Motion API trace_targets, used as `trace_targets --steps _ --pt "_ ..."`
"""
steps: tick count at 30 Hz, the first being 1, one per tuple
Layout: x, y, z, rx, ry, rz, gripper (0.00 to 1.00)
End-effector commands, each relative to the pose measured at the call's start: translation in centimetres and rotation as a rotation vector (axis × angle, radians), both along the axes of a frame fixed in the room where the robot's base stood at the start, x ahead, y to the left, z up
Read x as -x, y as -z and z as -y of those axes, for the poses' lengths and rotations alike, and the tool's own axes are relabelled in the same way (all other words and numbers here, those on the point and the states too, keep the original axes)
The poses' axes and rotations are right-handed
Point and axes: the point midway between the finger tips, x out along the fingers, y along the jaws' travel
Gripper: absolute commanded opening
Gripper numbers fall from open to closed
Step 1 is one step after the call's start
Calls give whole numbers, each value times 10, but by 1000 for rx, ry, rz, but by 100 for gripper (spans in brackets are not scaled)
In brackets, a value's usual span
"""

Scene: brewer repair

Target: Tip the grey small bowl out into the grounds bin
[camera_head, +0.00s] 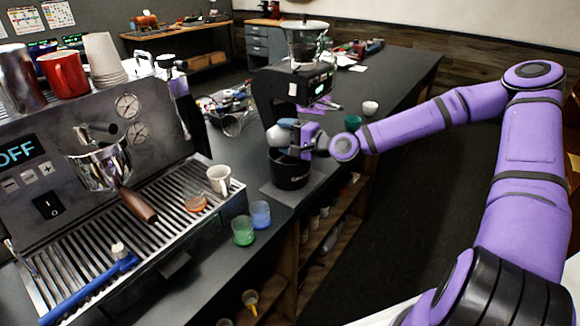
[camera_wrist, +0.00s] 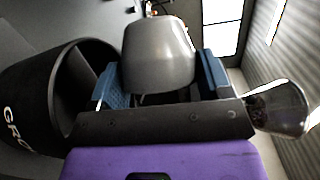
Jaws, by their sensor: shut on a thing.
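The grey small bowl (camera_head: 279,136) is in the jaws of my gripper (camera_head: 303,139), above the black grounds bin (camera_head: 290,180). In the wrist view the bowl (camera_wrist: 158,50) sits between the two blue fingers of my gripper (camera_wrist: 160,80), with its smooth grey outside showing. Its inside is hidden, so I cannot tell what it holds or how far it is tipped. The bin (camera_wrist: 30,95) stands close beside the bowl on the left of the wrist view, its open mouth partly visible and dark inside.
A grinder (camera_head: 300,80) stands just behind the bin. An espresso machine (camera_head: 110,150) fills the left, with a white cup (camera_head: 219,179) on its tray. Blue (camera_head: 260,214) and green (camera_head: 243,231) cups stand on the counter's front edge. A small white cup (camera_head: 370,108) stands farther back.

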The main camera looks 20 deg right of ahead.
Motion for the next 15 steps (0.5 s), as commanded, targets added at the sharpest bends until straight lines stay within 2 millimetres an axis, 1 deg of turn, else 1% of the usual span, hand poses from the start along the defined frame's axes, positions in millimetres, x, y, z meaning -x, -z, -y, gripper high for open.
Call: trace_targets --steps 15 --pt "0 -7 3 -70 1 -8 43"
